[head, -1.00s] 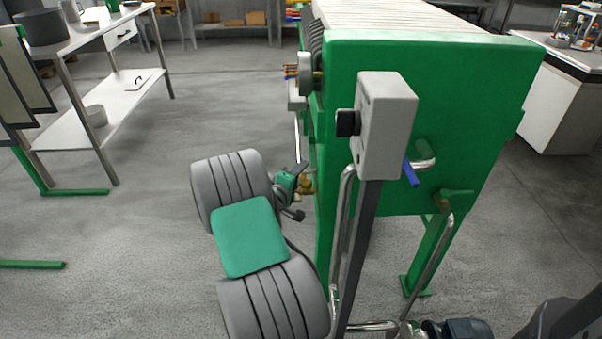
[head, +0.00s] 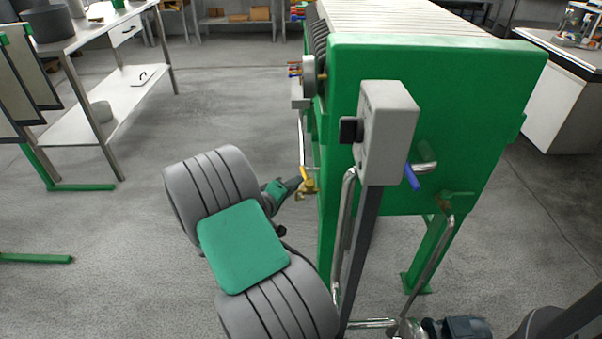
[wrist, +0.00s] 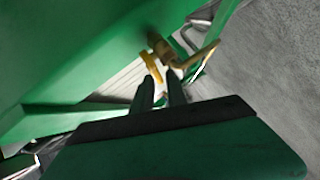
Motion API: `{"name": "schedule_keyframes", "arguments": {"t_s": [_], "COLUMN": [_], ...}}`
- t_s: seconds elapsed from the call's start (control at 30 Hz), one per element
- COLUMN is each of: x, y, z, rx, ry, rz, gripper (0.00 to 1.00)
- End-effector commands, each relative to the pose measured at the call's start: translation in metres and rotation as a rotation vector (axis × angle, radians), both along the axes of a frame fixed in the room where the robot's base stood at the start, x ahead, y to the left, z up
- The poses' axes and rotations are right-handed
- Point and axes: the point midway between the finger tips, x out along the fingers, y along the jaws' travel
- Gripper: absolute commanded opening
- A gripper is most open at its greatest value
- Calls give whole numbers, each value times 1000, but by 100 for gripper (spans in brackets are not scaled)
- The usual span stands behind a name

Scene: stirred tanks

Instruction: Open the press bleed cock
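The press bleed cock (head: 309,188) is a small brass valve with a yellow lever, low on the near left side of the green press (head: 440,120). In the wrist view the yellow lever (wrist: 152,68) and brass body (wrist: 167,52) lie just beyond my fingertips. My gripper (head: 297,185) is left of the cock, with its fingers pointing at it. In the wrist view my gripper (wrist: 160,78) shows two dark fingers with a narrow gap and nothing held between them. I cannot tell whether a fingertip touches the lever.
A grey control box (head: 388,130) on a post stands in front of the press. A white table (head: 85,40) stands at the left. Open floor lies between it and my arm.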

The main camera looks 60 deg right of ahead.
Motion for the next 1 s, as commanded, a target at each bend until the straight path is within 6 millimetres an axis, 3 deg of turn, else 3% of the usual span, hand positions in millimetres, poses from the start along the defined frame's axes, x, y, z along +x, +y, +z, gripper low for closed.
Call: {"name": "schedule_keyframes", "arguments": {"t_s": [0.03, 0.2, 0.4, 0.53, 0.67, 1.0], "x": [2, 8, 17, 21, 21, 9], "y": [-3, -18, -51, -62, -62, -76], "z": [14, 32, 82, 109, 107, 47], "rx": [71, 351, 533, 575, 583, 580], "ry": [-104, -539, -1021, -1187, -1219, -1218], "rz": [-76, -497, -1118, -1408, -1491, -1489], "gripper": [13, 0, 0, 0, 0, 0]}}
